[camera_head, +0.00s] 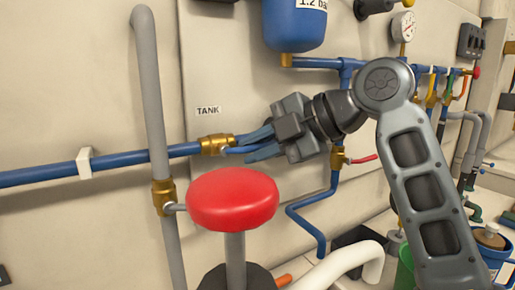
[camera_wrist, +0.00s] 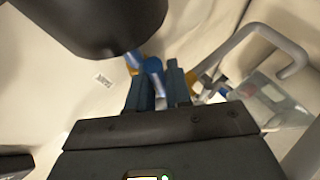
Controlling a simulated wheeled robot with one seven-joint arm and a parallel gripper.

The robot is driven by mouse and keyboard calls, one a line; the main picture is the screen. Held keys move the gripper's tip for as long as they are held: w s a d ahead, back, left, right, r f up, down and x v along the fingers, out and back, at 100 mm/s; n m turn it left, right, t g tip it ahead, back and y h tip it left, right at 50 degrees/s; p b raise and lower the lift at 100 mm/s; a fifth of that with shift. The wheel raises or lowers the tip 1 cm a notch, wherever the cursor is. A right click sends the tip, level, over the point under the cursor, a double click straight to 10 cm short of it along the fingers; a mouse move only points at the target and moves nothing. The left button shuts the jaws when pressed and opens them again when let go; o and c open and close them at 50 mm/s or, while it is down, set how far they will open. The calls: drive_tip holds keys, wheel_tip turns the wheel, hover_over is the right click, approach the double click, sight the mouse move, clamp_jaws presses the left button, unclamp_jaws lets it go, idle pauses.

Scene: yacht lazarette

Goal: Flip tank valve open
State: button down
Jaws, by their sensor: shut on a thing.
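The tank valve (camera_head: 217,144) is a brass body on the horizontal blue pipe, just below the TANK label (camera_head: 208,111). My gripper (camera_head: 250,144) is to the right of the brass body, its fingers pointing left toward it. In the wrist view my gripper (camera_wrist: 158,82) is shut on the valve's blue handle (camera_wrist: 153,66), whose rounded end shows between the fingertips. The fingers hide much of the handle in the head view, so its exact angle is hard to tell.
A large red round knob (camera_head: 233,199) on a grey stem stands in front, below the valve. A vertical grey pipe (camera_head: 151,90) crosses the blue pipe to the left. A blue tank (camera_head: 294,25) hangs above my gripper. More small valves (camera_head: 446,85) line the wall at right.

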drive_tip(key=c, duration=1.1)
unclamp_jaws()
drive_tip(key=v, duration=0.7)
drive_tip(key=shift+d+r+b, duration=0.2)
drive_tip(key=shift+d+b, duration=0.1)
drive_tip(key=shift+b, duration=0.05)
drive_tip(key=shift+s, duration=0.15)
